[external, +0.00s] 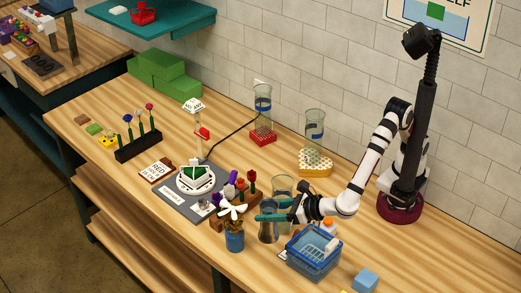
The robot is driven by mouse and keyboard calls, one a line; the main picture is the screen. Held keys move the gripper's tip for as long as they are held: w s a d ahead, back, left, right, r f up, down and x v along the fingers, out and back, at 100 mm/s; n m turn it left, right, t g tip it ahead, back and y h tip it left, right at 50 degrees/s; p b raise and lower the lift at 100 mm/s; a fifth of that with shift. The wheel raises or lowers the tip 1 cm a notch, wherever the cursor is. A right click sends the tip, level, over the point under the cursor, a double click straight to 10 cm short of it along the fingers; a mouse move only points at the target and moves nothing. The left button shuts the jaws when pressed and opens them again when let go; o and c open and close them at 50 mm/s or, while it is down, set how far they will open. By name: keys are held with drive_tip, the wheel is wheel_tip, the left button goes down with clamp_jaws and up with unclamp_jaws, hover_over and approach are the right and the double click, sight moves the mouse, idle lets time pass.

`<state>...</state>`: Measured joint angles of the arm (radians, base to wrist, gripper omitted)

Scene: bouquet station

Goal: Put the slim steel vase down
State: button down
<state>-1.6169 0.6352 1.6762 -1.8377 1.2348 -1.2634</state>
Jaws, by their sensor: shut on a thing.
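The slim steel vase (268,234) is a grey metal vessel in the lower middle of the external view, roughly upright. My gripper (267,212) reaches in from the right, its teal fingers shut on the upper part of the vase. The fingers hide part of the vase's top. I cannot tell whether its base touches the wooden table or hangs just above it.
A blue pot with a white flower (235,240) is close left of the vase, a blue basket (314,254) close right. A flower rack (138,146) and a grey board (177,203) are further left. The table's front edge is near.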

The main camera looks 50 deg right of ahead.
wheel_tip(320, 180, up, 6)
drive_tip(key=w+d+m+h, duration=0.1)
drive_tip(key=w+d, duration=0.3)
drive_tip(key=w, duration=1)
drive_tip(key=w+d+m+h, duration=0.15)
drive_tip(key=w+d, duration=0.25)
drive_tip(key=w, duration=1.1)
drive_tip(key=w+d+m+t+h, duration=0.1)
drive_tip(key=w+d+m+h, duration=0.15)
drive_tip(key=w+d, duration=2)
wheel_tip(320, 180, down, 21)
drive_tip(key=s+d, duration=0.1)
drive_tip(key=shift+s+d, duration=0.2)
drive_tip(key=shift+d, duration=0.05)
drive_tip(key=shift+f, duration=0.25)
drive_tip(key=shift+c, duration=1)
unclamp_jaws()
